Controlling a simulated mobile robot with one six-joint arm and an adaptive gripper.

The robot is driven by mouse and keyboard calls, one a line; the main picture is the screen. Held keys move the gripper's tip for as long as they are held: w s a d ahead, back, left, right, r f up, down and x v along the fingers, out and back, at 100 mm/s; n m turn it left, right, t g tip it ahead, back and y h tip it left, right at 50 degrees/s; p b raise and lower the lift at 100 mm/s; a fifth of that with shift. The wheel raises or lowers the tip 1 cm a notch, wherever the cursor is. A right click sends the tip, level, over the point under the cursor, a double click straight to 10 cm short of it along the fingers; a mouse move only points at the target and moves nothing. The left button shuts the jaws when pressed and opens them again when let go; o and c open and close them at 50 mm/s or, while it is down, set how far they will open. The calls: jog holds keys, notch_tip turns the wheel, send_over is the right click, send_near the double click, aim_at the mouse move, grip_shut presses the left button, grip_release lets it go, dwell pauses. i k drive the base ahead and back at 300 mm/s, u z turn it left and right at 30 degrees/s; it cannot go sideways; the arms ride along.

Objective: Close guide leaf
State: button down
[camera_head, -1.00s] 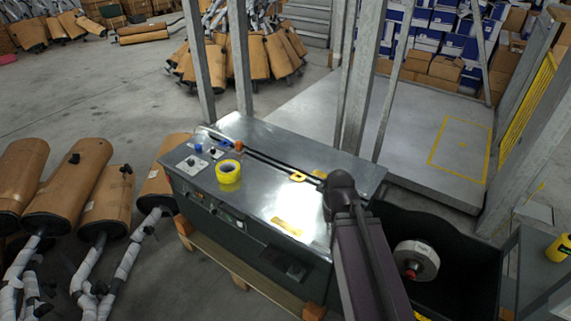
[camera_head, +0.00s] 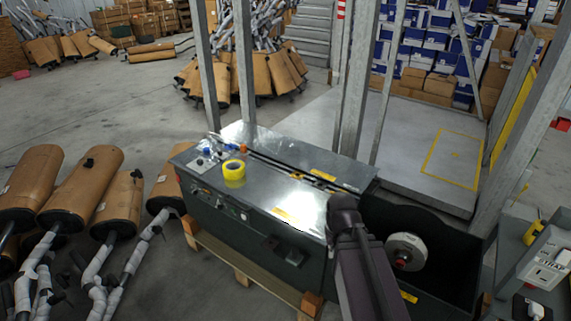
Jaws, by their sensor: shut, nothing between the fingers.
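The steel-topped strapping machine (camera_head: 270,190) stands in the middle of the view. A dark slot line runs along its top from the blue and orange parts at the back left towards the right. Small yellow marks (camera_head: 323,175) lie beside this line. I cannot tell which part is the guide leaf, or whether it is open or closed. My dark arm rises from the bottom over the machine's right end and hides part of it. My gripper does not show; the arm ends in a dark joint.
A yellow tape roll (camera_head: 234,170) sits on the machine top. A black bin with a white reel (camera_head: 406,251) adjoins its right end. A grey side table (camera_head: 520,255) stands at far right. Brown mufflers (camera_head: 85,185) lie on the floor at left. Grey posts rise behind.

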aim_at(354, 176)
jog(key=u, duration=0.35)
jog(key=i, duration=1.2)
jog(key=z, duration=0.1)
